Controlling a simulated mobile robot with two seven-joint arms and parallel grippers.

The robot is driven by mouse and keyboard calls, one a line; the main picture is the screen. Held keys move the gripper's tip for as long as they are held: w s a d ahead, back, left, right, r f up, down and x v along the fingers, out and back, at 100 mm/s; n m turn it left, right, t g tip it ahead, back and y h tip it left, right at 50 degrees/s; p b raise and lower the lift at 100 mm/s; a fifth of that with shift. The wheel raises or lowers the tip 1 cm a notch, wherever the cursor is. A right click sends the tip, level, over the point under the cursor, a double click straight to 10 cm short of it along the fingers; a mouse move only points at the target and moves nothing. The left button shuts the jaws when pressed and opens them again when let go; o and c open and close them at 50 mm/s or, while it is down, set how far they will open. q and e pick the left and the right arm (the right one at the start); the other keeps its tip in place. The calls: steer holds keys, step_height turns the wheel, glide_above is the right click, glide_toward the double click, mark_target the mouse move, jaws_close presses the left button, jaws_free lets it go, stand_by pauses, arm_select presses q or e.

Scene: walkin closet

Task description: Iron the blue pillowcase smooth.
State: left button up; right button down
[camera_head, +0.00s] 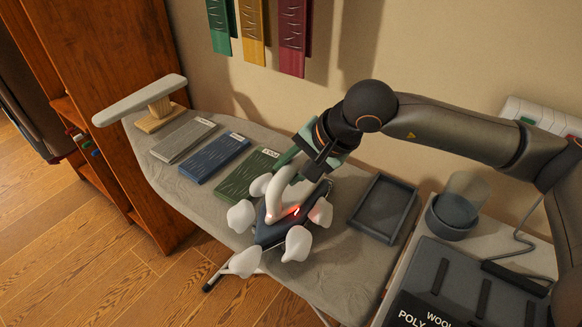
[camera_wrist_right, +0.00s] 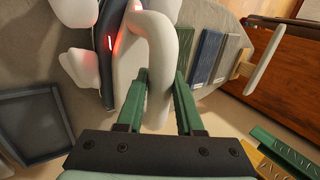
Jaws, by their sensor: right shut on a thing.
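The blue pillowcase (camera_head: 215,158) lies folded and flat on the grey ironing board (camera_head: 330,283), between a grey cloth (camera_head: 184,140) and a green cloth (camera_head: 243,180). Fine crease lines show on it. It also shows in the right wrist view (camera_wrist_right: 208,56). My right gripper (camera_wrist_right: 160,77) is shut on the white looped handle of the iron (camera_head: 271,232). The iron has a dark body and a glowing red light. It is over the board, to the right of the green cloth and apart from the blue pillowcase. White puffs surround it and hide its lower edge, so contact with the board is unclear.
An empty dark tray (camera_head: 384,237) lies right of the iron. A round dark cup (camera_head: 453,219) and a dark case (camera_head: 462,280) stand farther right. A small sleeve board (camera_head: 140,99) stands at the board's left end. Coloured cloths (camera_head: 252,30) hang on the wall.

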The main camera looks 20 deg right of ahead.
steer(key=shift+s, duration=0.1)
steer(key=shift+r+p, duration=1.2)
steer(key=shift+r, duration=1.9)
arm_select(q)
step_height(320, 180, up, 2)
steer(key=shift+r, duration=0.15)
arm_select(e)
steer(key=shift+w+f, duration=0.1)
steer(key=shift+w, duration=0.1)
steer(key=f+b, duration=0.2)
steer(key=w+d+f+b, duration=0.1)
steer(key=b, duration=0.1)
steer(key=shift+d+f, duration=0.1)
steer(key=shift+f, duration=0.3)
steer(key=shift+w+d+f+b, duration=0.1)
steer(key=shift+f+b, duration=0.15)
steer(key=shift+b, duration=0.05)
steer(key=shift+d+f, duration=0.1)
steer(key=shift+f, duration=0.05)
steer(key=shift+w, duration=0.1)
arm_select(q)
steer(key=f, duration=0.1)
steer(key=d+f, duration=0.1)
steer(key=w+f, duration=0.1)
steer(key=shift+w+d+f, duration=0.1)
steer(key=shift+d+f, duration=0.1)
steer(key=shift+d, duration=0.1)
